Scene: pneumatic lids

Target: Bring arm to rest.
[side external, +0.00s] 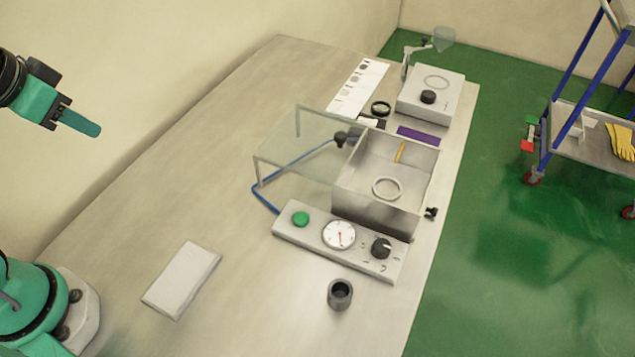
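My gripper (80,121) is at the upper left of the side external view, raised in the air at the left of the table. Its teal fingers point right and slightly down and overlap in this view, so the gap between them is hidden. No object shows at the fingertips. My teal arm enters from the left edge, and my base stands at the lower left of the table (225,130).
A metal box (388,205) with a clear lid (300,145) standing open stands behind a control panel (300,245) with a green button. A grey cup (340,294) and white block (182,280) are nearer. The table's left half is mostly clear.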

